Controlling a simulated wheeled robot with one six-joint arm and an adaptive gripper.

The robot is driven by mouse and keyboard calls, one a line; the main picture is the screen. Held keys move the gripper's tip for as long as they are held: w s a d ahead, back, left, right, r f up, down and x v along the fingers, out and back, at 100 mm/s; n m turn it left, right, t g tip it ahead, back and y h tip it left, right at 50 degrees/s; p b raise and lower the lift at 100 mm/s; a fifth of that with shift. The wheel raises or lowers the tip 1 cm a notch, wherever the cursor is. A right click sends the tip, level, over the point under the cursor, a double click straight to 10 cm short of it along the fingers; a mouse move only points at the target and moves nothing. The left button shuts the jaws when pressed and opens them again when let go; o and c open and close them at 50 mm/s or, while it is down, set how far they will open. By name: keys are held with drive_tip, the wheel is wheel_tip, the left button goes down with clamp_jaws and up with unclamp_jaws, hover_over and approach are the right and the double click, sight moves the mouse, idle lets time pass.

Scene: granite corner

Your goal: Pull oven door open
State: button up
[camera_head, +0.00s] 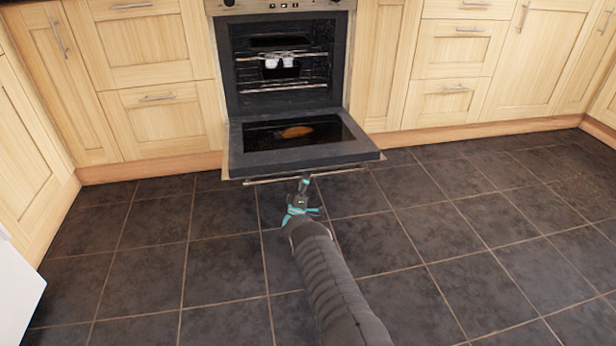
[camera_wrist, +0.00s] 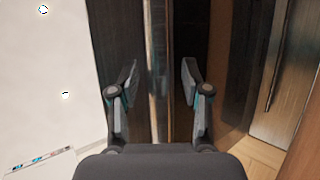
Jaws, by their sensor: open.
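The oven door (camera_head: 240,160) is swung down and lies about flat in front of the oven (camera_head: 232,70), whose dark inside shows. The metal handle bar (camera_head: 262,180) runs along the door's front edge. My gripper (camera_head: 303,186) is at this bar, a little right of its middle. In the wrist view my gripper (camera_wrist: 160,72) is open, with one finger on each side of an upright-looking metal bar, which appears to be the handle (camera_wrist: 158,40). I cannot tell whether the fingers touch it.
Wire racks (camera_head: 290,87) and small white items (camera_head: 279,62) are inside the oven. Wooden cabinets (camera_head: 155,50) stand on both sides. The dark tiled floor (camera_head: 450,230) is clear. A white appliance-like surface (camera_head: 16,295) is at the lower left.

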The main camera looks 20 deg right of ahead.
drive_tip(key=v, duration=0.7)
drive_tip(key=shift+s+f, duration=0.15)
drive_tip(key=shift+f, duration=0.05)
